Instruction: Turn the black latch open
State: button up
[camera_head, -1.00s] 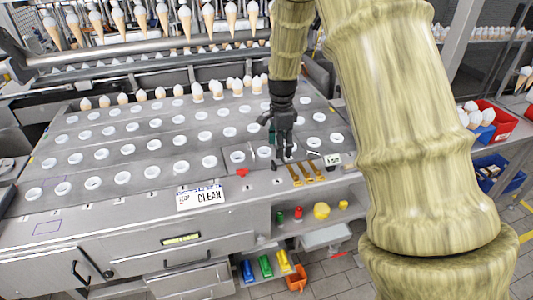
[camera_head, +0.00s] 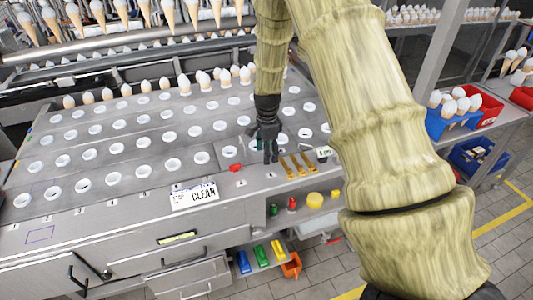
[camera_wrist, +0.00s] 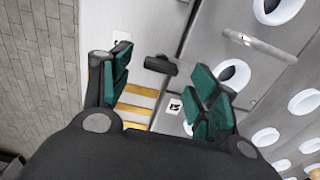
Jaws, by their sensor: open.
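The black latch (camera_wrist: 160,65) is a short dark bar on the pale front strip of the machine. In the wrist view it lies between the two fingertips of my gripper (camera_wrist: 161,72). The green-padded fingers are spread apart, with no contact on the latch visible. In the head view my gripper (camera_head: 270,157) points down over the machine's front strip, just left of the brass-coloured bars (camera_head: 297,165). The latch cannot be made out there, as my gripper covers that area.
A red knob (camera_head: 235,168) sits just left of my gripper, and a CLEAN sign (camera_head: 194,195) further left. White-rimmed holes (camera_head: 173,164) fill the panel behind. Shelves below hold coloured items, including a yellow one (camera_head: 315,199). A red bin (camera_head: 487,113) stands at right.

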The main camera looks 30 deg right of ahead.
jog(key=shift+f+p, duration=0.3)
jog(key=shift+f, duration=0.9)
jog(key=shift+c, duration=0.4)
jog(key=c, duration=0.9)
